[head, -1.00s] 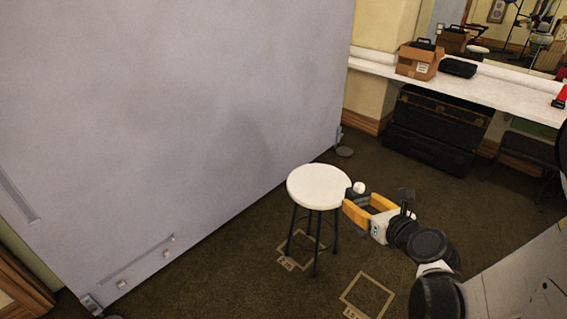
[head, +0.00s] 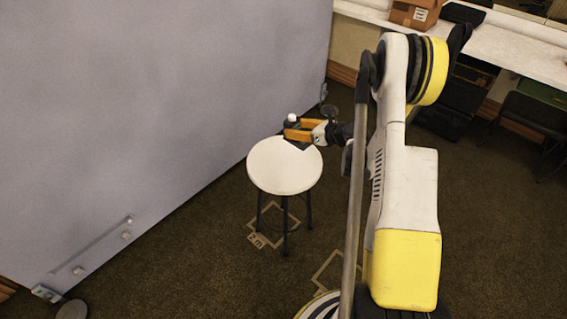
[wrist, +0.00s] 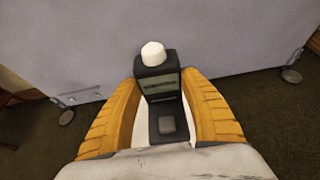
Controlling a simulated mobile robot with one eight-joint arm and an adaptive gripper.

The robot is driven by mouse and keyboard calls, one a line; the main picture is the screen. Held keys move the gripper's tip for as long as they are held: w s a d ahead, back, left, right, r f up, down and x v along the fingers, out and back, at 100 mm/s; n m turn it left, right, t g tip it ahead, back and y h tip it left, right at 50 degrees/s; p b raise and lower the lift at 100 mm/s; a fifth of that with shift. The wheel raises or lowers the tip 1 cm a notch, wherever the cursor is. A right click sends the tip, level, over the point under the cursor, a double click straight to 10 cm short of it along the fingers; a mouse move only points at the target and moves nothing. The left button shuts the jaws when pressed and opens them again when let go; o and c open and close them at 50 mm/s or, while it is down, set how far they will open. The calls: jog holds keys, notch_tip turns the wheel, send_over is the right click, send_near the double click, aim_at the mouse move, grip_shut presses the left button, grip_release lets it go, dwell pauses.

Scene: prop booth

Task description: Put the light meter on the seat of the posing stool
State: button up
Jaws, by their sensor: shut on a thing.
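The light meter (wrist: 158,88) is a dark box with a white dome on top and a greenish display band. My gripper (head: 297,130) is shut on it, with an orange finger on each side in the wrist view (wrist: 160,100). In the head view the light meter (head: 292,120) is small and partly hidden by the fingers. It is over the far edge of the posing stool's round white seat (head: 284,170). White seat shows below the meter in the wrist view. I cannot tell whether the meter touches the seat. The seat is otherwise bare.
A large grey panel (head: 150,110) on feet stands left of and behind the stool. A white counter (head: 470,40) with a cardboard box (head: 415,13) runs along the back right. A dark folding chair (head: 530,115) stands at the right. Tape marks (head: 262,238) lie on the floor.

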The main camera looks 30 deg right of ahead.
jog(key=d+f, duration=0.6)
jog(key=b, duration=0.7)
send_over(275, 165)
jog(key=w+d, duration=0.2)
jog(key=d, duration=0.3)
jog(key=f, duration=1.1)
jog(key=shift+s+a, duration=0.2)
jog(key=shift+a, duration=0.05)
jog(key=shift+r, duration=0.15)
jog(key=o, duration=1.4)
jog(key=shift+c, duration=0.2)
